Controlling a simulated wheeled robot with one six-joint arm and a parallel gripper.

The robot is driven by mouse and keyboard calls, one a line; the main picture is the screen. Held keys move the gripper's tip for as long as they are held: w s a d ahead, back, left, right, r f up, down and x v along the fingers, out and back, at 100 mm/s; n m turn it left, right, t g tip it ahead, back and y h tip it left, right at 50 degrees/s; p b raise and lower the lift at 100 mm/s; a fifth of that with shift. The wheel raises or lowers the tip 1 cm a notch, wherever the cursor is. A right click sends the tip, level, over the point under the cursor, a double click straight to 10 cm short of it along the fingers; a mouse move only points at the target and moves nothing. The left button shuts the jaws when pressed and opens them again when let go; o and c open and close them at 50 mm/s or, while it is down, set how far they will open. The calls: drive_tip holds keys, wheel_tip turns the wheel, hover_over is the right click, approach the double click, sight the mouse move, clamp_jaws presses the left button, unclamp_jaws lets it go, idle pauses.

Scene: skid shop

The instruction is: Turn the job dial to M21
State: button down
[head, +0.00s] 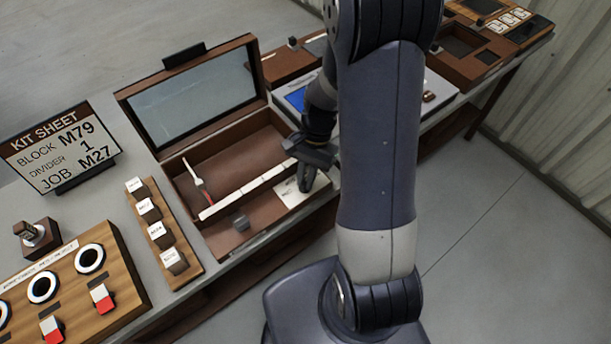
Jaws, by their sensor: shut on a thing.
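An open brown wooden box (187,210) stands on the bench, its lid with a pale panel (195,105) raised. A white plate with dark marks (292,197) lies at its front right. My gripper (305,185) points down over this plate, shut on what looks like the job dial's knob. The fingers hide the knob, and its setting cannot be read. A kit sheet sign (62,148) at the left reads block M79, divider 1, job M27.
A white strip (248,187) crosses the box. A red-and-white stick (199,184) and a grey block (240,222) lie inside. Several labelled blocks stand on a wooden rack (140,222) to the left. A wooden panel with round rings (75,280) is nearer. A blue-screened device (296,99) stands behind my arm.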

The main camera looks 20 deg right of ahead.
drive_tip(key=shift+m, duration=0.5)
drive_tip(key=c, duration=1.4)
unclamp_jaws()
drive_tip(key=shift+c, duration=0.2)
drive_tip(key=v, duration=1.1)
drive_tip(key=shift+d, duration=0.15)
drive_tip(key=shift+s+f, duration=0.1)
drive_tip(key=shift+f, duration=0.1)
drive_tip(key=x, duration=1)
drive_tip(key=shift+a+f, duration=0.25)
drive_tip(key=shift+a, duration=0.05)
drive_tip(key=shift+r, duration=0.1)
